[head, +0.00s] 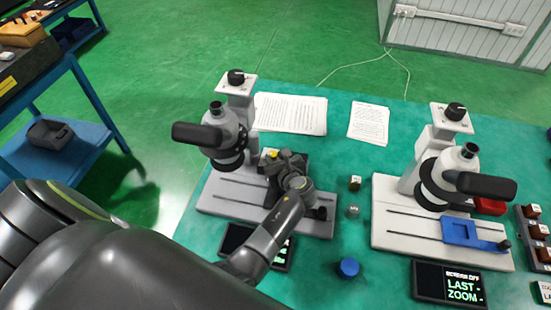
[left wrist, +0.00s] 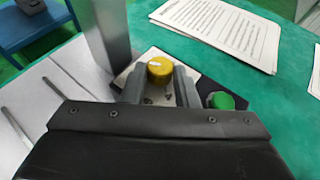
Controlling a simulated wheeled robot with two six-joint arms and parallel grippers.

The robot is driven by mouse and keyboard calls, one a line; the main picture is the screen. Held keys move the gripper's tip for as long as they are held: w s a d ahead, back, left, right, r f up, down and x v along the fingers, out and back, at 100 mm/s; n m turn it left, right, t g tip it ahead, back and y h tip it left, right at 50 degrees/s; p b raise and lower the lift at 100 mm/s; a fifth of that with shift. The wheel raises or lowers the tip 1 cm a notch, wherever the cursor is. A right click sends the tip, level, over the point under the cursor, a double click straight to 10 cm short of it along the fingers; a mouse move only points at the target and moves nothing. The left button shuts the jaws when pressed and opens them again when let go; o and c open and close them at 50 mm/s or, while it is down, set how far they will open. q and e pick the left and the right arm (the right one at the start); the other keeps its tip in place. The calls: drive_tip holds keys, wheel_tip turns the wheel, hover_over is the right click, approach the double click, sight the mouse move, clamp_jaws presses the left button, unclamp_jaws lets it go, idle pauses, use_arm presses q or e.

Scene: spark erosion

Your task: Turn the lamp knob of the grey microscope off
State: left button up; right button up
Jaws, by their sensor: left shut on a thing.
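The grey microscope (head: 229,135) stands at the left of the bench on a pale base with slots. A dark control box beside its column carries a yellow knob (head: 271,154), which also shows in the left wrist view (left wrist: 160,71). A pale mark is on the knob's top. A green knob (left wrist: 221,101) sits to the right on the same box. My left gripper (head: 280,163) reaches down over the box. In the left wrist view its fingers (left wrist: 158,82) are shut on the yellow knob, one at each side. My right gripper is not in view.
A second, paler microscope (head: 440,150) stands at the right with a blue holder (head: 462,229) on its base. Papers (head: 291,114) lie behind. A blue knob (head: 348,268) and small blocks lie between the microscopes. A display (head: 449,283) stands in front.

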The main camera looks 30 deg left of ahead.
use_arm(q)
drive_tip(key=shift+w+d+n+g+y, duration=0.1)
drive_tip(key=shift+w+n+g+y, duration=0.05)
drive_tip(key=shift+n+g+y, duration=0.3)
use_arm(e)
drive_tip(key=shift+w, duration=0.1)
use_arm(q)
drive_tip(key=o, duration=1)
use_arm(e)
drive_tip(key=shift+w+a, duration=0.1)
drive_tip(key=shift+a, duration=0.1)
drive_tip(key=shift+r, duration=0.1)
